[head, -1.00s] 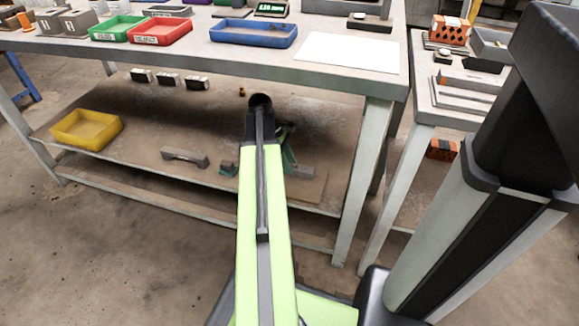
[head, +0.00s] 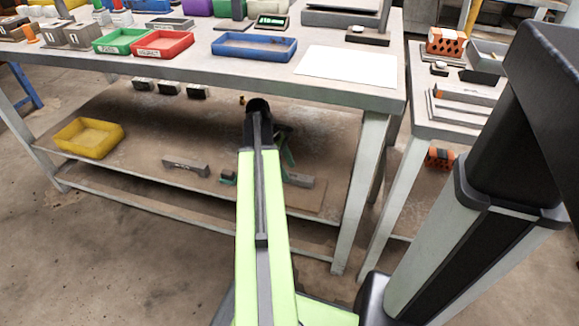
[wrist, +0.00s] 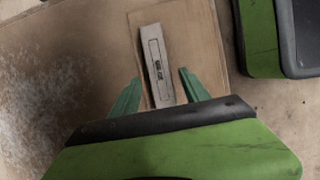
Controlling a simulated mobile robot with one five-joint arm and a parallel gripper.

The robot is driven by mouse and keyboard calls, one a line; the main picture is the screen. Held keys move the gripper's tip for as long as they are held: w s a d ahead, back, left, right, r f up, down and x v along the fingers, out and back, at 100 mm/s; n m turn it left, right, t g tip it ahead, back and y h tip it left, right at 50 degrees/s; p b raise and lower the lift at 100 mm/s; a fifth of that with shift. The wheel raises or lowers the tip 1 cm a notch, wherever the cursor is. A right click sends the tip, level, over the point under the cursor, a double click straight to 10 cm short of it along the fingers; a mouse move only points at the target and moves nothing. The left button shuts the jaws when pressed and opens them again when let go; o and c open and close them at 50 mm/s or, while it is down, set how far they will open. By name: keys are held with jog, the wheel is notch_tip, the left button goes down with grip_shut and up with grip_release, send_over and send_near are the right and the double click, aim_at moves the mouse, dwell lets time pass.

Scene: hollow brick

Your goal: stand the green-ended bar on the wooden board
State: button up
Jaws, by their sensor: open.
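A grey bar with a framed dark label (wrist: 157,65) appears to lie flat on the wooden board (wrist: 203,50). My gripper (wrist: 153,97) is open, with one green finger on each side of the bar's near end and visible gaps; that end is partly hidden by the gripper body. In the head view, part of a grey bar (head: 298,180) shows right of my arm on the lower shelf, above the board's bare edge (head: 310,198).
Another grey bar (head: 186,166) lies on the shelf to the left, with a yellow bin (head: 88,138) farther left. Small boxes (head: 170,88) are at the shelf's back. The tabletop (head: 330,95) overhangs the shelf; a table leg (head: 358,190) stands to the right.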

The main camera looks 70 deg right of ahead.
jog(key=p+v, duration=0.8)
jog(key=v, duration=0.2)
jog(key=w+a+f+t+h, duration=0.1)
jog(key=w+a+t, duration=0.1)
jog(key=w+a, duration=1.9)
jog(key=w+a+t, duration=0.1)
jog(key=w+a, duration=0.2)
jog(key=a, duration=0.9)
jog(key=w+a, duration=0.3)
jog(key=a, duration=0.8)
jog(key=w+a+t+y, duration=0.1)
jog(key=w+a, duration=0.2)
jog(key=a, duration=0.9)
jog(key=shift+w+a+f+m+t, duration=0.25)
jog(key=shift+a+f+m+t, duration=0.05)
jog(key=shift+a+f, duration=0.05)
